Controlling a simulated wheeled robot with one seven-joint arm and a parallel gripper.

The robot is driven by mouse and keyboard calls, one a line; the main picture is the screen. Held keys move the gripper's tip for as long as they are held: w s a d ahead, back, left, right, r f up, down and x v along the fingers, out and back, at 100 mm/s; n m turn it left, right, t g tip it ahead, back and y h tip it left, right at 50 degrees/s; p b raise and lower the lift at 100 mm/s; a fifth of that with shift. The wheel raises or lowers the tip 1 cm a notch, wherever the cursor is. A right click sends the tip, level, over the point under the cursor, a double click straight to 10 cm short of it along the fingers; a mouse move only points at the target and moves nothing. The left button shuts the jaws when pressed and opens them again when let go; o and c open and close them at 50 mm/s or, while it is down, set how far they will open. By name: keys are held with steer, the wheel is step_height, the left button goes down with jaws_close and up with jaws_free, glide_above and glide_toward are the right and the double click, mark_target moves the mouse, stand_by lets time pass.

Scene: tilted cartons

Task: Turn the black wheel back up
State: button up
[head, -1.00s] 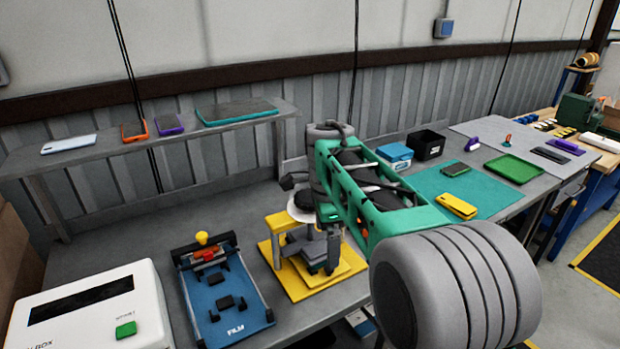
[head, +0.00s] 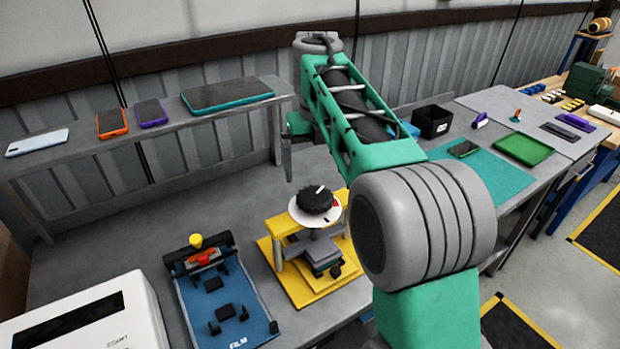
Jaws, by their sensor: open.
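The black wheel (head: 314,203) is a ridged knob with a white mark on its top. It sits over a white disc (head: 332,216) with a small red mark, on top of a yellow stand (head: 280,226) with a grey post. My gripper (head: 287,172) is above and to the left of the wheel, pointing down and apart from it. It is open and holds nothing that I can see.
A blue film fixture (head: 222,300) and a white box (head: 95,318) stand left of the stand. A raised shelf (head: 80,160) with several phones runs behind. A teal mat (head: 490,186), a black bin (head: 432,122) and a green tray (head: 524,148) lie to the right.

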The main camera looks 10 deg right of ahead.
mark_target(315, 195)
steer(key=shift+w+f+b, duration=0.15)
steer(key=shift+f+b, duration=0.2)
steer(key=shift+f, duration=0.05)
steer(key=f+b, duration=0.6)
steer(key=f, duration=0.1)
steer(key=shift+s+b, duration=0.2)
steer(key=shift+b, duration=0.1)
steer(key=shift+r, duration=0.1)
steer(key=c, duration=1.4)
